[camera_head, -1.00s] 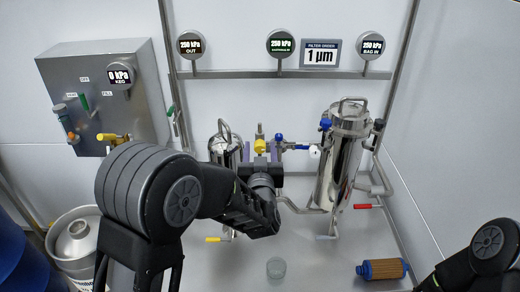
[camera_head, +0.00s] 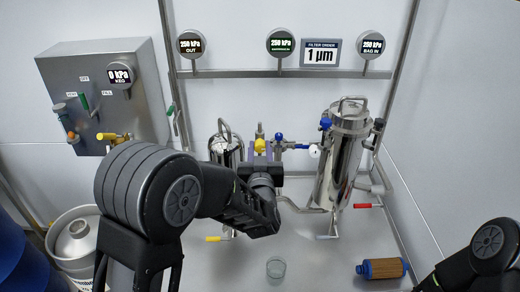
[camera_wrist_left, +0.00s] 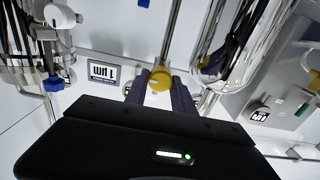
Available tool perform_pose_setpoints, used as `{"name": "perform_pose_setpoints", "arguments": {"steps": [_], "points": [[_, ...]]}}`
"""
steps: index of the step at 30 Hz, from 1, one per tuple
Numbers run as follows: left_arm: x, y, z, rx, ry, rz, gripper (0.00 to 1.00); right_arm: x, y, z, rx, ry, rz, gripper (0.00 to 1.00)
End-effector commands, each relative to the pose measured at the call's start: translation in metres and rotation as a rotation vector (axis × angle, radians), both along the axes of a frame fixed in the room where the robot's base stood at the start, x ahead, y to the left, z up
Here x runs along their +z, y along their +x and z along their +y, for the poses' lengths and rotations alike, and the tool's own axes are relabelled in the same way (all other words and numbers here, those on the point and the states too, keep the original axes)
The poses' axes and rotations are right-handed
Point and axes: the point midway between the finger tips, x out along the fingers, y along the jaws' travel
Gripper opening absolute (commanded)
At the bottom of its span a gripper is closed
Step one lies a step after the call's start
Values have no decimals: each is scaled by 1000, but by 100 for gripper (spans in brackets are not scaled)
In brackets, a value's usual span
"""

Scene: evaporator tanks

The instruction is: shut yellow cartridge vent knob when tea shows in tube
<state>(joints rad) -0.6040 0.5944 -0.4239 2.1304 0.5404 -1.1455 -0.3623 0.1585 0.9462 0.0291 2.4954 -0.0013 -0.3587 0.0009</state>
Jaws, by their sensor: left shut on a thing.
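The yellow vent knob (camera_head: 260,146) sits on top of the pipework beside the slim steel cartridge housing (camera_head: 222,150). My left gripper (camera_head: 261,155) reaches it from the front, its purple fingers shut on the knob. In the left wrist view the yellow knob (camera_wrist_left: 161,78) lies between the two purple fingers (camera_wrist_left: 160,88). My right arm (camera_head: 487,247) shows at the lower right, but its gripper is out of view. I cannot make out tea in a tube.
The large steel filter housing (camera_head: 340,165) stands to the right, with a blue-handled valve (camera_head: 305,147) between. A clear glass (camera_head: 276,267) and an orange-brown filter cartridge (camera_head: 382,268) are on the surface in front. A grey control box (camera_head: 105,95) hangs at left.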

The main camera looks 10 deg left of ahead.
Motion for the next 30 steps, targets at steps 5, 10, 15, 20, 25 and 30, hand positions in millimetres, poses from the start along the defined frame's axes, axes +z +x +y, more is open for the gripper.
{"name": "perform_pose_setpoints", "arguments": {"steps": [5, 10, 15, 20, 25, 30], "points": [[-1, 0, 0, 0, -25, -7, 0, -6, 0, 0, 0, 0, 0, 0], [-3, 0, 1, 2, -84, -23, 0, -18, 0, 0, 1, 0, 0, 0], [-5, 0, 1, 1, -184, -50, 0, -37, 0, 0, 2, -1, -1, 0], [-6, 0, 2, 1, -311, -83, 0, -60, 0, -1, 3, -1, -1, 0], [-7, 0, 3, 1, -465, -124, 0, -85, 0, -1, 4, -1, -1, 0], [-7, -1, 3, 1, -622, -163, 0, -110, 0, -1, 4, -1, -1, 0]]}}
